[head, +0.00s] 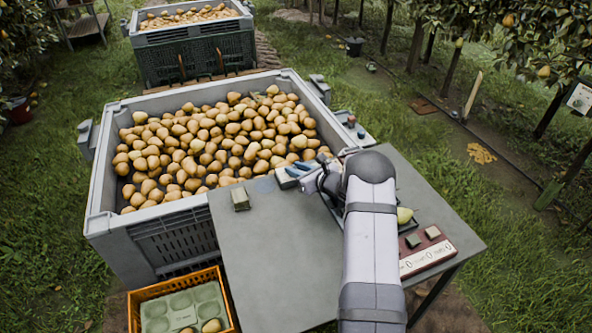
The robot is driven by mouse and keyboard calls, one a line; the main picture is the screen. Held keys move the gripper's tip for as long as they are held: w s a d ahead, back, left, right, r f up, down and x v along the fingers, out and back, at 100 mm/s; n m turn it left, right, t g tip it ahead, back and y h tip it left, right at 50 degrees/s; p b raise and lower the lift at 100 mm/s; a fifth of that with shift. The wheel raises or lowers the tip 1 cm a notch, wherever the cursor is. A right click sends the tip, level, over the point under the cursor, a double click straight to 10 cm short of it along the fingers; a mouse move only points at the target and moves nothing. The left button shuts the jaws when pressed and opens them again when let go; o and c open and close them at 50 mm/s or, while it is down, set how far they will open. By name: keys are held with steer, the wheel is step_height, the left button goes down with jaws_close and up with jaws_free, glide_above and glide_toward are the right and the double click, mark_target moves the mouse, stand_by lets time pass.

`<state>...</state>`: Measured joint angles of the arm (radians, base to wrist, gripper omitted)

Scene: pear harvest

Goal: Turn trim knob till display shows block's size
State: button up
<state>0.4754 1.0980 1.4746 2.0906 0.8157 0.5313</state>
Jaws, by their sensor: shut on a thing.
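My gripper (297,173) is at the far edge of the grey table, with its fingers low over a small pale device (285,178). The fingers are shut on a small part there, seemingly the trim knob, which they hide. No display reading can be made out on the device. A small grey-green block (240,198) sits on the table to the left of the gripper, apart from it.
A large grey bin (97,190) full of pears stands behind the table. A red-and-white counter panel (428,256) and a pear (404,215) are at the right. An orange crate (232,312) stands below left. The table's (275,260) front left is clear.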

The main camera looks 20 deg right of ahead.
steer(key=o, duration=1.1)
steer(key=shift+c, duration=0.2)
steer(key=shift+s, duration=0.1)
steer(key=b+v, duration=0.1)
steer(key=v, duration=0.6)
steer(key=shift+r, duration=0.1)
steer(key=s+a+r+n+g+y+p, duration=0.25)
steer(key=s+a+n+g, duration=0.25)
steer(key=s+a+n, duration=0.45)
steer(key=s+a+r+n+g+y+p, duration=0.1)
steer(key=s+a+r+n+g, duration=0.3)
steer(key=s+a+n, duration=0.55)
steer(key=s+d+r+n+g+h+p, duration=0.1)
steer(key=s+r+n+g+h+p, duration=0.1)
steer(key=s+n, duration=0.5)
steer(key=s+d+r+n+g+h+p, duration=0.1)
steer(key=s+n+h, duration=0.4)
steer(key=s, duration=0.5)
steer(key=shift+r+n+g+p, duration=0.5)
steer(key=shift+r+n+p, duration=0.2)
steer(key=shift+n, duration=0.2)
